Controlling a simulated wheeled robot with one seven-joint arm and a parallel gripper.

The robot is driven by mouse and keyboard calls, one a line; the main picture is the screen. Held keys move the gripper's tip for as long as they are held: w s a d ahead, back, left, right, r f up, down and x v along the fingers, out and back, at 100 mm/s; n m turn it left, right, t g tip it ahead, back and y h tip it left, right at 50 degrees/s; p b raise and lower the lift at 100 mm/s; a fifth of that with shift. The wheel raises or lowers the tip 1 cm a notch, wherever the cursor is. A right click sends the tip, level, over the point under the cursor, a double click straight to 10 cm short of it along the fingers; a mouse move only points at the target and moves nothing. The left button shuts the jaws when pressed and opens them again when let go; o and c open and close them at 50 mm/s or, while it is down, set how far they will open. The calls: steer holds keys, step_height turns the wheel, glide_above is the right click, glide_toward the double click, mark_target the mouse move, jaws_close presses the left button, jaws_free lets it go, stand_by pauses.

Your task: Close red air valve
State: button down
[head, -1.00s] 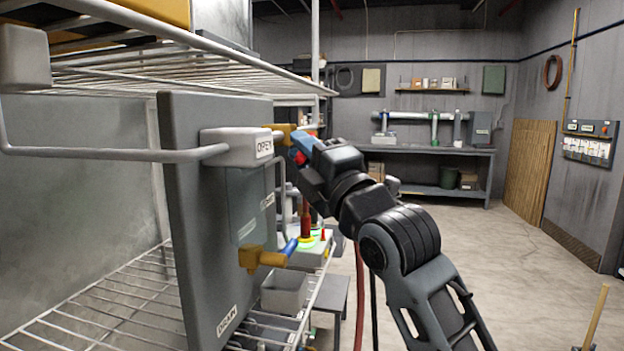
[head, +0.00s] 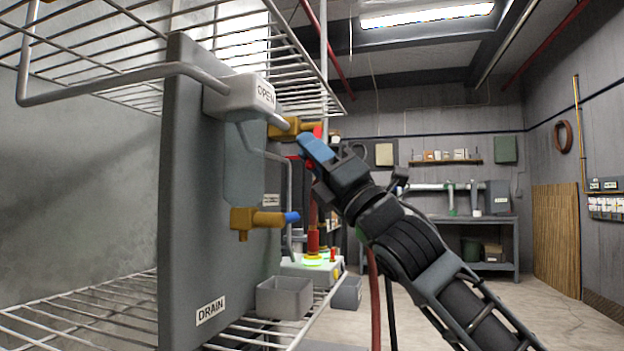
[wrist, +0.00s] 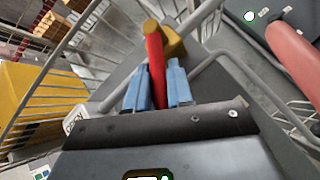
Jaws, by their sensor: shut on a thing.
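The red air valve has a brass body (head: 284,127) on a pipe beside the OPEN label, high on the grey panel (head: 190,200). Its red handle (head: 318,131) barely shows behind my blue fingertips in the head view. In the wrist view the red handle (wrist: 155,55) runs from the brass body (wrist: 165,38) down between the two blue fingers. My gripper (head: 314,148) is shut on this handle; it also shows in the wrist view (wrist: 158,88). The exact handle angle relative to the pipe is hard to tell.
A second brass valve (head: 258,218) with a blue handle (head: 291,217) sits lower, above the DRAIN label (head: 211,310). A wire shelf (head: 60,318) lies below and another overhead. A grey bin (head: 284,297) stands under the lower valve. Open floor lies to the right.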

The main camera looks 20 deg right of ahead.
steer(key=shift+w+d+f+n+g+y+b, duration=0.15)
steer(key=shift+w+d+n+g+y+b, duration=0.25)
steer(key=shift+n+g+y+b, duration=1.2)
steer(key=shift+w+d+f+n+g+y+b, duration=0.2)
steer(key=shift+w+n+g+y+b, duration=0.25)
steer(key=shift+n+g+y, duration=2.15)
steer(key=shift+w+d+f+n+g+y+b, duration=0.15)
steer(key=shift+w+d+n+g+y+b, duration=0.6)
steer(key=shift+n, duration=2.65)
steer(key=shift+s+a+r+g+b, duration=0.1)
steer(key=shift+s+a+g+b, duration=0.2)
steer(key=shift+a+g, duration=0.15)
steer(key=c, duration=1.1)
jaws_free()
steer(key=p+v, duration=0.1)
steer(key=v, duration=0.7)
